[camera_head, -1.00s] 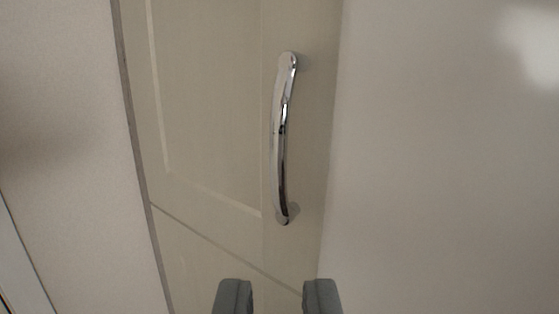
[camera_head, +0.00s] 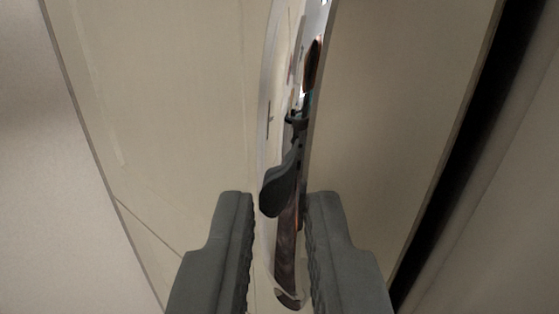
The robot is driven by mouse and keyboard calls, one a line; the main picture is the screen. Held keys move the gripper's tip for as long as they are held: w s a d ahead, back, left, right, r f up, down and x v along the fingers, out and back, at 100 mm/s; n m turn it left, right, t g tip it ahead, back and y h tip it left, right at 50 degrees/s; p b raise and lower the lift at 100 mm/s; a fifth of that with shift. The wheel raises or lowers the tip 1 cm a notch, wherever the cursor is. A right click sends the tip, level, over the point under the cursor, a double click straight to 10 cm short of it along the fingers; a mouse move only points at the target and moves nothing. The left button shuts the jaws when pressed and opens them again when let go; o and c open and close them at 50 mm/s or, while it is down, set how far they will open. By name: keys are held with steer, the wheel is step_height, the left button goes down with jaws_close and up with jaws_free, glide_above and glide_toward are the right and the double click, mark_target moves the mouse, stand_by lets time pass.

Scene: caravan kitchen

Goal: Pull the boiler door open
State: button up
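The boiler door (camera_head: 390,110) is a cream panel that fills the middle of the view. Its right edge stands apart from the frame, with a dark gap along it, so the door is slightly ajar. The curved chrome handle (camera_head: 285,255) runs upright on the door and mirrors dark shapes. My gripper (camera_head: 279,215) has one finger on each side of the handle's lower part. The handle fills the space between the fingers, and the gripper looks shut on it. The handle's top end is out of view.
A pale wall (camera_head: 40,190) lies to the left of the door. A beige panel (camera_head: 510,220) stands to the right, beyond the dark gap (camera_head: 465,150). A seam crosses the door at lower left.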

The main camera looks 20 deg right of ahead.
steer(key=shift+w+d, duration=0.2)
steer(key=shift+w, duration=0.35)
jaws_close()
steer(key=shift+a, duration=0.15)
